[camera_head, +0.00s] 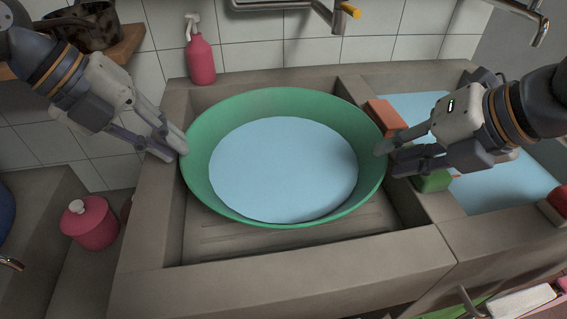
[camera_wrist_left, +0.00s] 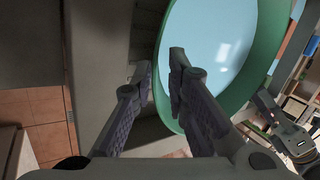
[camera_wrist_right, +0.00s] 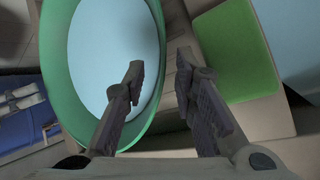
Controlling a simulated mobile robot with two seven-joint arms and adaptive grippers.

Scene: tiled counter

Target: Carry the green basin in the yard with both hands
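The green basin (camera_head: 330,112) sits in the stone sink, filled with pale blue water. My left gripper (camera_head: 176,151) is at its left rim. In the left wrist view, the basin (camera_wrist_left: 168,112) has its rim between the parted fingers (camera_wrist_left: 160,66), one finger over the inside and one outside. My right gripper (camera_head: 388,157) is at the right rim. In the right wrist view, the basin (camera_wrist_right: 62,110) has its rim between the parted fingers (camera_wrist_right: 160,68). Both grippers are open, and contact with the rim cannot be told.
The sink's stone edge (camera_head: 290,271) surrounds the basin. A pink pump bottle (camera_head: 201,62) stands behind it, and a pink lidded jar (camera_head: 90,225) stands at left. An orange block (camera_head: 385,115) and a green block (camera_head: 432,182) lie by my right gripper. Another water-filled sink (camera_head: 505,187) is at right.

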